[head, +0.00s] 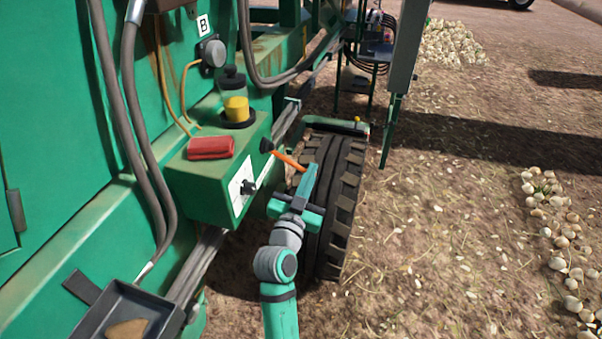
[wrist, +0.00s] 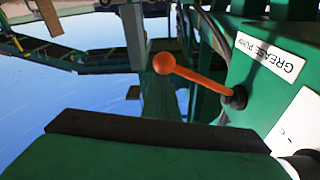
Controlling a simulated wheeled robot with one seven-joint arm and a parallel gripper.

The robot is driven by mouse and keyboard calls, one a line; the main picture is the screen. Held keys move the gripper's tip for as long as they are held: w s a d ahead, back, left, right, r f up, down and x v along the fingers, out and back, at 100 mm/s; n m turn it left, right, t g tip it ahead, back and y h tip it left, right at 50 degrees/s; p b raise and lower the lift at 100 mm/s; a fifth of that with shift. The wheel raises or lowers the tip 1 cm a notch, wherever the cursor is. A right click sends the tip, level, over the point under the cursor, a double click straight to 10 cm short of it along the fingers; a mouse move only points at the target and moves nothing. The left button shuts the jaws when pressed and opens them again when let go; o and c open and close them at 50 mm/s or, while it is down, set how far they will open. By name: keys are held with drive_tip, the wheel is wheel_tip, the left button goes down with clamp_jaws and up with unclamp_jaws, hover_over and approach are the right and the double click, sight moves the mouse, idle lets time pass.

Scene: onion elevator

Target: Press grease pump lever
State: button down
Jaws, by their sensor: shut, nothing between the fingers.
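The grease pump lever (head: 289,160) is an orange rod that sticks out to the right from a black pivot on the side of a green box. In the wrist view the lever (wrist: 196,76) ends in a round orange knob and points up and left from its pivot. My gripper (head: 311,170) is shut and empty, its tip close to the lever's outer end. The head view does not show clearly whether they touch. In the wrist view my green gripper with a dark edge fills the bottom, and a gap shows between it and the knob.
The green pump box (head: 198,200) carries a yellow grease reservoir (head: 237,108), a red item (head: 211,148) and a black knob (head: 249,187). A "GREASE PUMP" label (wrist: 269,56) appears upside down. A large tyre (head: 335,215) stands just behind my gripper. Open ground lies right.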

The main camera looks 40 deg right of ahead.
drive_tip(key=shift+w+f, duration=0.1)
drive_tip(key=shift+f, duration=0.45)
drive_tip(key=s+a+r, duration=0.3)
drive_tip(key=s+a, duration=0.3)
drive_tip(key=a, duration=0.1)
drive_tip(key=shift+s+r, duration=0.2)
drive_tip(key=shift+s, duration=0.05)
idle(0.3)
drive_tip(key=shift+d, duration=0.1)
idle(1.2)
wheel_tip(320, 180, up, 8)
drive_tip(key=s, duration=0.1)
drive_tip(key=shift+d+f, duration=0.25)
drive_tip(key=shift+d, duration=0.2)
